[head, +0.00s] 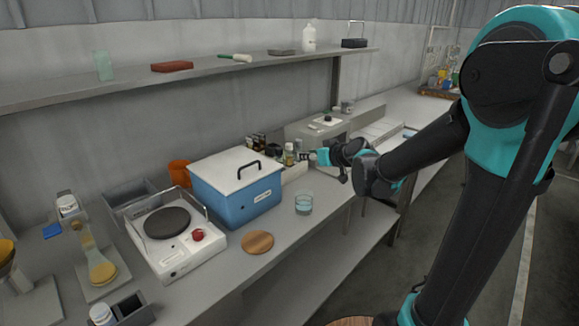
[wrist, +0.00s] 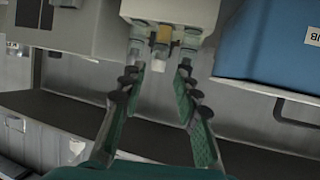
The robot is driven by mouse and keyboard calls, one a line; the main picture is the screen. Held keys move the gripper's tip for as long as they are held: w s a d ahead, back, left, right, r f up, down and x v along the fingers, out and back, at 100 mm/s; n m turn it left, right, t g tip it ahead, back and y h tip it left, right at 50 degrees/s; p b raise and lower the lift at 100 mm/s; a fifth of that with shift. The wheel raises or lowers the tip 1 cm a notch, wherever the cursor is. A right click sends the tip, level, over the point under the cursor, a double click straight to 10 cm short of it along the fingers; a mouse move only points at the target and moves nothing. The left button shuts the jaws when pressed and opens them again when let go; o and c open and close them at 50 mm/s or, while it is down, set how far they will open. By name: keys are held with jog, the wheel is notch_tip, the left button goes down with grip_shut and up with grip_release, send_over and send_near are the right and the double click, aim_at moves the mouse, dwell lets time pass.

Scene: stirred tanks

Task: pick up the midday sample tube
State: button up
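A white rack (wrist: 172,10) stands ahead of my gripper in the wrist view, with a few small tubes at its near edge. The middle one is an amber tube (wrist: 160,36) with a pale end, lined up between my fingers. No label is readable, so I cannot tell which tube is the midday sample. My gripper (wrist: 161,70) is open and empty, its fingertips just short of the amber tube. In the head view my gripper (head: 305,157) is at the bench beside the white rack (head: 294,173), and a small amber-green bottle (head: 289,155) shows just left of it.
A blue lidded bath (head: 238,188) stands close to the left of the rack; its side also shows in the wrist view (wrist: 275,45). A glass beaker (head: 304,204) and a round wooden disc (head: 257,242) lie in front. A shelf (head: 200,73) runs above the bench.

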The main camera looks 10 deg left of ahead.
aim_at(291, 156)
jog(key=x, duration=0.8)
jog(key=shift+w+a+f, duration=0.1)
jog(key=shift+f, duration=0.1)
jog(key=shift+f+x, duration=0.15)
jog(key=shift+x, duration=1.2)
jog(key=shift+f+x, duration=0.2)
jog(key=shift+x, duration=1.15)
jog(key=shift+r, duration=0.1)
grip_shut()
